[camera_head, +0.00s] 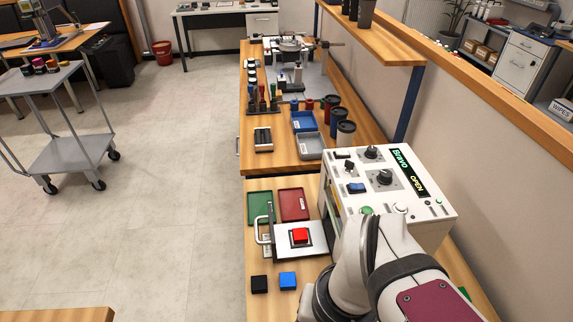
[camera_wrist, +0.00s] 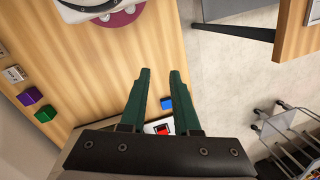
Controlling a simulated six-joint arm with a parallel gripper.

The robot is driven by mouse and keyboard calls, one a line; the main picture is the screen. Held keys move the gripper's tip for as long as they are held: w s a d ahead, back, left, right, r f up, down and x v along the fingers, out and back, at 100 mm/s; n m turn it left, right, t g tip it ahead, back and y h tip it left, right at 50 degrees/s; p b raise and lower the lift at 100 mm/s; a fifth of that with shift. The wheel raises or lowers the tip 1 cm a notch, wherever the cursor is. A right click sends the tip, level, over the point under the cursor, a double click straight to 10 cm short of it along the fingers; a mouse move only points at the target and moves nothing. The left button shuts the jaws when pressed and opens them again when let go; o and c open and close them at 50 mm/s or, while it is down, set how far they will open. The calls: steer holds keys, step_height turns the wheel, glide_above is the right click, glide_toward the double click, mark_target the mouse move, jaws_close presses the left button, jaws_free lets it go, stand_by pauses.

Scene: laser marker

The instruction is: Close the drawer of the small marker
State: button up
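The small marker (camera_head: 395,190) is a white box with knobs and a display reading "Bravo" and "OPEN". Its drawer (camera_head: 285,244) is out on the left side, with a handle (camera_head: 262,232) at its outer end and a red block (camera_head: 300,235) on it. In the wrist view, part of the drawer (camera_wrist: 150,127) and the red block (camera_wrist: 162,129) show beyond my gripper's palm. My gripper (camera_wrist: 160,71) has two dark green fingers, apart with nothing between them. In the head view my arm covers the front right, and the gripper cannot be made out.
A black block (camera_head: 259,284) and a blue block (camera_head: 288,281) lie on the bench in front of the drawer. A green tray (camera_head: 260,205) and a red tray (camera_head: 294,204) lie behind it. Purple (camera_wrist: 29,96) and green (camera_wrist: 46,114) blocks show in the wrist view.

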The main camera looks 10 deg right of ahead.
steer(key=w+a+n, duration=0.1)
steer(key=w+n, duration=0.1)
steer(key=w, duration=0.2)
steer(key=w+r+n, duration=0.1)
steer(key=w+n, duration=0.2)
steer(key=w, duration=0.2)
steer(key=w+a+n, duration=0.1)
steer(key=w+n, duration=0.2)
steer(key=w, duration=0.2)
steer(key=shift+a+r+y, duration=0.3)
steer(key=shift+a+r, duration=0.05)
jaws_close()
steer(key=w+a+f+n+y, duration=0.1)
steer(key=w+a+f+n, duration=0.2)
steer(key=w+f+n, duration=0.35)
steer(key=w+a+f+n, duration=0.35)
steer(key=w+n, duration=0.45)
steer(key=w, duration=0.4)
steer(key=x, duration=0.2)
steer(key=d+x, duration=0.1)
steer(key=x, duration=0.5)
steer(key=shift+w+d+f, duration=0.2)
steer(key=shift+d+f, duration=0.05)
steer(key=shift+d, duration=0.15)
steer(key=shift+d+r, duration=0.1)
steer(key=shift+d, duration=0.65)
